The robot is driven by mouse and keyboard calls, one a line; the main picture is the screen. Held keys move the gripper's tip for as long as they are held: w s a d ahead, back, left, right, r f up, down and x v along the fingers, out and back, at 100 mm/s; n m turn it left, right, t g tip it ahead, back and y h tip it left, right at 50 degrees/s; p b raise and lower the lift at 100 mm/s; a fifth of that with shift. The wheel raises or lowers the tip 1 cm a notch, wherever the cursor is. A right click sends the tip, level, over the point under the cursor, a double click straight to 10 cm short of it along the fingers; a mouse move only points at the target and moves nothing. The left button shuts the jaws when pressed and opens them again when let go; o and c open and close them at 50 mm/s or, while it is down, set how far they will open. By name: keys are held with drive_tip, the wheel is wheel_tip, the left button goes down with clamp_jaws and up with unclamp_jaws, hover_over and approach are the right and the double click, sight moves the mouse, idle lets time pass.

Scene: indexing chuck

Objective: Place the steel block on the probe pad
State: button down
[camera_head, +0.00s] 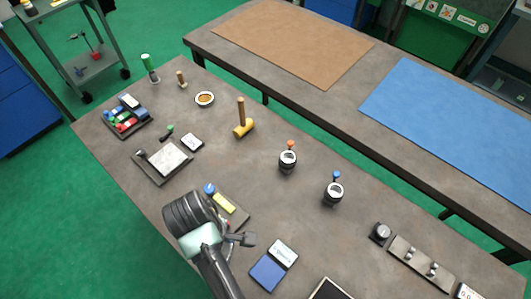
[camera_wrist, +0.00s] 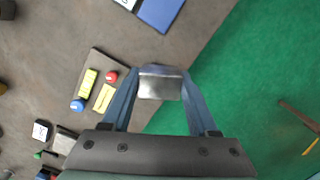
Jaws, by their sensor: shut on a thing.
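My gripper (camera_wrist: 160,88) is shut on the steel block (camera_wrist: 160,83), a shiny grey block held between the two fingertips in the wrist view. In the head view my gripper (camera_head: 238,240) is above the table's near edge, and the block cannot be told clearly from the fingers. The wrist view shows the block apart from the table, with table edge and green floor behind it. No pad is clearly marked as the probe pad. A dark plate (camera_wrist: 95,62) with yellow bars and red and blue knobs lies left of the block.
A blue-and-white device (camera_head: 268,272) lies right of my gripper. A plate with a pale panel (camera_head: 169,158), a tray of coloured pieces (camera_head: 127,117), a mallet (camera_head: 242,127) and two dark round holders (camera_head: 288,162) stand on the table (camera_head: 305,215). The middle of the table is mostly clear.

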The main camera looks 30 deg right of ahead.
sight(269, 272)
drive_tip(key=s+d+f+n+t, duration=0.1)
drive_tip(key=s+d+f+n, duration=0.2)
drive_tip(key=s+d+n, duration=0.4)
drive_tip(key=shift+n, duration=0.5)
drive_tip(key=f, duration=0.9)
drive_tip(key=shift+w+d+f+p, duration=0.2)
drive_tip(key=shift+w+d+p, duration=0.1)
drive_tip(key=shift+w, duration=0.1)
drive_tip(key=shift+f, duration=0.15)
drive_tip(key=shift+c, duration=0.8)
unclamp_jaws()
